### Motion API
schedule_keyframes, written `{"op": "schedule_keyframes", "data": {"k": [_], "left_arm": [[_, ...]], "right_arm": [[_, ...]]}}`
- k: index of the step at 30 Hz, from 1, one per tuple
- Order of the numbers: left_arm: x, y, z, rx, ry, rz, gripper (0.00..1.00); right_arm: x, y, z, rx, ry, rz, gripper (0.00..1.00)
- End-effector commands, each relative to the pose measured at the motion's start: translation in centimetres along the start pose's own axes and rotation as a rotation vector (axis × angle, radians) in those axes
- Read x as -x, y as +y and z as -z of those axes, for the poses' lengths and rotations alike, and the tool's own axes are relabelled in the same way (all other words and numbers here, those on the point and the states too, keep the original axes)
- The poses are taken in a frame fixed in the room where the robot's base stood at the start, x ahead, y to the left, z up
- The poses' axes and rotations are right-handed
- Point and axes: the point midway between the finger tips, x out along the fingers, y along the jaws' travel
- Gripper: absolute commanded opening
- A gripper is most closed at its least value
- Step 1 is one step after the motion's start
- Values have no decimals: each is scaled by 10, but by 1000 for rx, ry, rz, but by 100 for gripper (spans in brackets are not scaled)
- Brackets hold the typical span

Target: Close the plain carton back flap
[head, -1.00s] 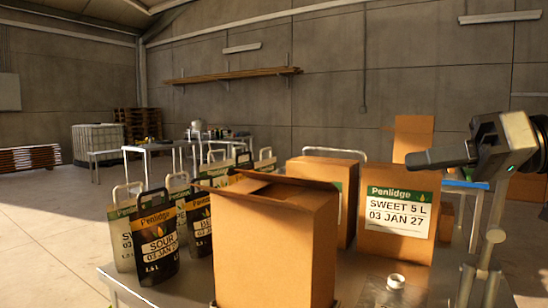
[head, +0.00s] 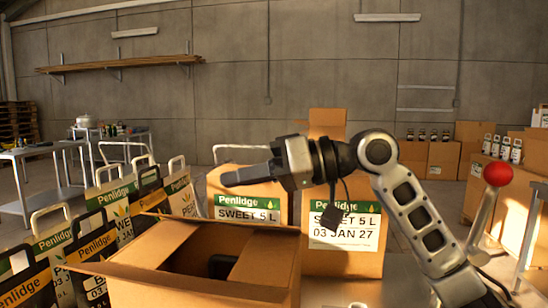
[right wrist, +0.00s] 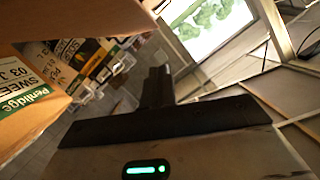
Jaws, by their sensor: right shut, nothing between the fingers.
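The plain carton (head: 120,285) stands open-topped at the lower left of the head view. Two end flaps (head: 152,242) lean in over its mouth, with a dark gap and a dark curved shape between them. The far rim (head: 225,226) shows as a thin edge, and I cannot tell the back flap's exact angle. My right gripper (head: 230,179) is shut and empty. It points left, above the carton's far side and apart from it. In the right wrist view its dark fingers (right wrist: 157,88) are together with nothing between them. My left gripper is not in view.
Two cartons with Penlidge labels (head: 342,262) stand behind the plain carton, close under my right arm. Printed bags with handles (head: 110,198) crowd the left. A red-knobbed lever (head: 497,174) rises at the right. Some table surface at the front right is clear.

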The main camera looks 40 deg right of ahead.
Motion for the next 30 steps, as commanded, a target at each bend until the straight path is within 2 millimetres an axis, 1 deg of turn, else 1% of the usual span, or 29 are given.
{"op": "schedule_keyframes", "data": {"k": [1, 2, 3, 4, 7, 10, 15, 22, 30], "left_arm": [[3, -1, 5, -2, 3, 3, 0], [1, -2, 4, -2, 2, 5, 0], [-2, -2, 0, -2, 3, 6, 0], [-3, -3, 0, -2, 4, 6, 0], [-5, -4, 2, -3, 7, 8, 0], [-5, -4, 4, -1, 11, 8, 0], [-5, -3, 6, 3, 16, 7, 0], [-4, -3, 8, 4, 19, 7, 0], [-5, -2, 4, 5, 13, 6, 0]], "right_arm": [[-10, -3, 3, 1, -1, 5, 0], [-14, -2, -1, 1, -2, 4, 0], [-15, 0, -13, -1, -3, 1, 0], [-16, 0, -18, -1, -3, 1, 0], [-18, 0, -29, -1, -2, 1, 0], [-19, 0, -36, 0, 0, 0, 0], [-20, 0, -39, 1, 1, 0, 0], [-20, 0, -39, 1, 1, 0, 0], [-20, -1, -42, 43, 1, -10, 0]]}}
